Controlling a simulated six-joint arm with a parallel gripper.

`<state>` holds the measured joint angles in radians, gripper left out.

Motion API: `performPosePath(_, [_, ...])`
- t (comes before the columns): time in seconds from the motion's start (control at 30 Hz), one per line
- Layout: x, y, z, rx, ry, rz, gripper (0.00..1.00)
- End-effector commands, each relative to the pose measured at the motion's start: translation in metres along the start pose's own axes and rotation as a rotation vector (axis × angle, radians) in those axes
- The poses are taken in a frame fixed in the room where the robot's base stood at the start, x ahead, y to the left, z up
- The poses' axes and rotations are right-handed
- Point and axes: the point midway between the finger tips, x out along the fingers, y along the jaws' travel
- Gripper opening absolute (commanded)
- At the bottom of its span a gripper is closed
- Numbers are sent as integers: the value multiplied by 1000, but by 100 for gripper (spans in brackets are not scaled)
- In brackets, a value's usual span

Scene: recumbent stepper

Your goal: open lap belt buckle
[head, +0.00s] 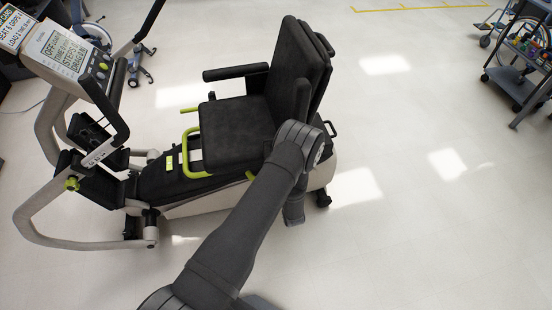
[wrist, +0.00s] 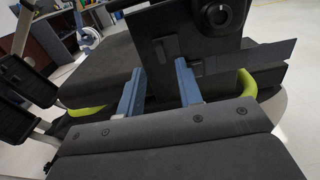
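The recumbent stepper's black seat (head: 237,122) stands in the middle of the head view, with its backrest (head: 295,68) on the right. My arm reaches up to the seat's near side, and its end is mostly hidden there. In the wrist view my gripper (wrist: 160,64) shows two blue-grey fingers set apart, with nothing visibly held between them. A black panel (wrist: 195,45) of the seat lies beyond the fingers. A dark flat band (wrist: 250,57) extends to the right beside it; I cannot tell whether it is the belt. I cannot make out the lap belt buckle in either view.
A black armrest (head: 236,72) is on the seat's far side. A yellow-green handle (head: 188,155) is at the seat's front. A round black knob (wrist: 215,15) is close above the fingers. A console (head: 67,55) stands at left.

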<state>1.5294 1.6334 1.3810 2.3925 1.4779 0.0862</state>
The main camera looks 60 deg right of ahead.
Motion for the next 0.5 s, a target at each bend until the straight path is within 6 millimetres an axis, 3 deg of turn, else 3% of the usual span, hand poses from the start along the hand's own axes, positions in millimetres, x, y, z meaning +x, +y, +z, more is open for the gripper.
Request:
performPosePath(0.2, [36, 0, 0, 0, -1, 1, 33])
performPosePath(0.5, [51, 0, 0, 1, 0, -1, 33])
